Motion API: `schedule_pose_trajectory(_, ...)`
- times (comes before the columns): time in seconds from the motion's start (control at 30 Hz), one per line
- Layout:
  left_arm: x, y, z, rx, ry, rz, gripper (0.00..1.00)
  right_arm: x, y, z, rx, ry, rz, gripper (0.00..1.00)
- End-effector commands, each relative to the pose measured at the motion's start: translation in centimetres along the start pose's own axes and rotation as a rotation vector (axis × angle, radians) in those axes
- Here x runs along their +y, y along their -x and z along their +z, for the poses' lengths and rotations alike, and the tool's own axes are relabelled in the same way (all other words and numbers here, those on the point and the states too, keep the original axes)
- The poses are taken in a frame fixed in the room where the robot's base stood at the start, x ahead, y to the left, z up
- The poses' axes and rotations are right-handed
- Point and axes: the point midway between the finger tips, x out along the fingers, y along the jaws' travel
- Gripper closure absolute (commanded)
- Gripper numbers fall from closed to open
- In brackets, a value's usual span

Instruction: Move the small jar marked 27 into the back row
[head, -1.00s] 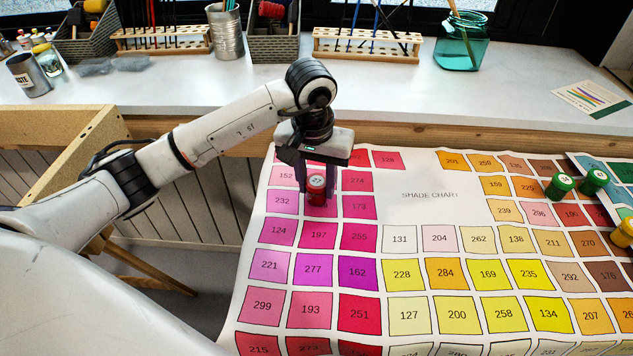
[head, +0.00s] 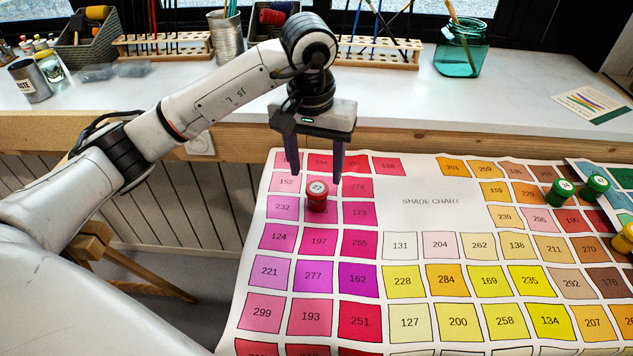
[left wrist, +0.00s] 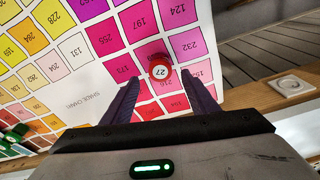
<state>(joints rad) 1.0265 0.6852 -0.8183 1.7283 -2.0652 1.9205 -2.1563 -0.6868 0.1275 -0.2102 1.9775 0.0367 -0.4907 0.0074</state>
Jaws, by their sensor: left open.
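The small red jar marked 27 (head: 317,203) stands upright on the shade chart (head: 430,180), on the square between 232 and 173. It also shows in the left wrist view (left wrist: 161,77), its white numbered lid facing the camera. My left gripper (head: 315,178) is open and empty, its fingers above and a little behind the jar, apart from it. In the left wrist view my left gripper (left wrist: 162,80) has the jar lined up between and just beyond its fingertips. My right gripper is out of view.
A wooden ledge (head: 420,136) runs behind the chart. Brush racks (head: 375,52) and a teal glass jar (head: 461,52) stand on the sill.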

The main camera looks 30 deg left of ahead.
Motion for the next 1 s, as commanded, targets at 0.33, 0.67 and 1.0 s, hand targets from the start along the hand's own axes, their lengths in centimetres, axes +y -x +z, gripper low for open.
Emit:
schedule_pose_trajectory(0.33, 0.0, 4.5, 0.0, 0.000, 0.000, -0.002, 0.46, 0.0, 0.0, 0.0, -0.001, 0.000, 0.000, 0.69)
schedule_pose_trajectory(0.67, 0.0, 4.7, 0.0, -0.002, 0.000, -0.001, 0.46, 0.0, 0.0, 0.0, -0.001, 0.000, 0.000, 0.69)
schedule_pose_trajectory(1.0, 0.0, 5.9, -0.2, -0.001, 0.000, -0.001, 0.46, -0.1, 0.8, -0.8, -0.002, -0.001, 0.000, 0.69)
